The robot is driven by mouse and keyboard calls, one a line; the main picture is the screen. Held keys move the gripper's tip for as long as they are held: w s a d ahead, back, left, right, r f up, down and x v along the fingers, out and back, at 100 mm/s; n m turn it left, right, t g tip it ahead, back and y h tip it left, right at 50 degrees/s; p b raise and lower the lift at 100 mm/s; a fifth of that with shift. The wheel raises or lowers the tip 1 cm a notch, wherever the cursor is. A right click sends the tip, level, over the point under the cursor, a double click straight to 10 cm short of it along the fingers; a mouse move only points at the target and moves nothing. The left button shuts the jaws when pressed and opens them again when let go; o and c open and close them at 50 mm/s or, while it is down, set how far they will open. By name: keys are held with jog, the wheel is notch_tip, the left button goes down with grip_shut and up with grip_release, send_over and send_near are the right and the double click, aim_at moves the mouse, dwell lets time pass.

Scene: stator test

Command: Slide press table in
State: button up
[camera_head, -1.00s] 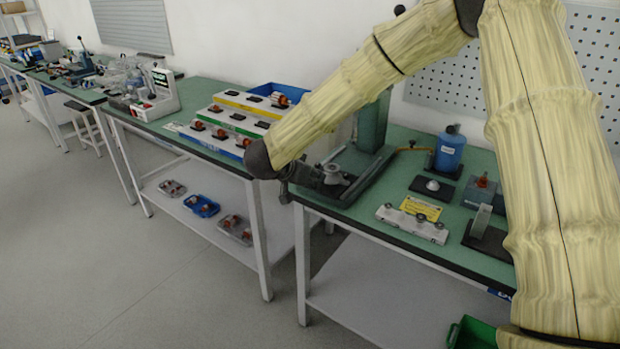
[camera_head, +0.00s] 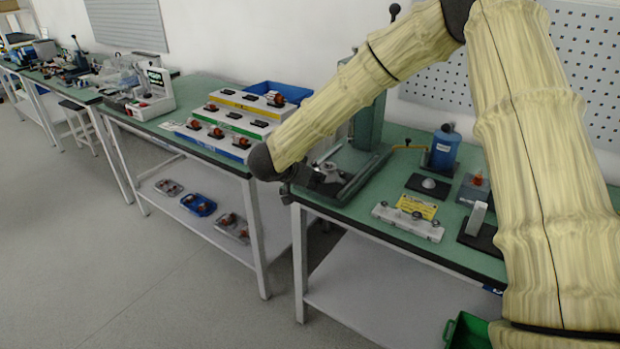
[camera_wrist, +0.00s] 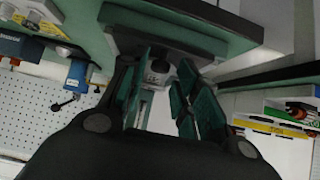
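The press, with a dark green column (camera_head: 368,122) and a long dark base (camera_head: 364,176), stands at the left end of the right bench. A small grey metal part, seemingly on the press table (camera_head: 329,170), shows at the base's left side; the table's edges are mostly hidden by my arm. My gripper (camera_head: 318,182) is at the front left of the press, small and dark in the head view. In the wrist view my gripper (camera_wrist: 157,100) has its two green-padded fingers apart, with a grey press part (camera_wrist: 158,72) visible beyond the gap. Contact cannot be told.
A blue bottle-like device (camera_head: 442,150), a yellow label (camera_head: 416,207) and a grey fixture bar (camera_head: 408,222) are right of the press on the bench. Stepped racks (camera_head: 232,122) stand on the left bench. A gap separates the benches. A green bin (camera_head: 467,332) is below.

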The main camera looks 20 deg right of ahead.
jog(key=shift+x, duration=0.85)
jog(key=c, duration=0.5)
jog(key=shift+w+d+r+p, duration=0.1)
jog(key=shift+w+d+p, duration=0.2)
jog(key=shift+d+p, duration=0.15)
jog(key=shift+w+d+p, duration=1)
jog(key=shift+w+d, duration=0.35)
jog(key=shift+d, duration=0.35)
jog(key=shift+w+d+p, duration=1)
jog(key=shift+w+d, duration=0.35)
jog(key=shift+d, duration=0.4)
jog(key=shift+w+d+p, duration=1)
jog(key=shift+w+d, duration=0.35)
jog(key=shift+d, duration=0.35)
jog(key=o, duration=0.5)
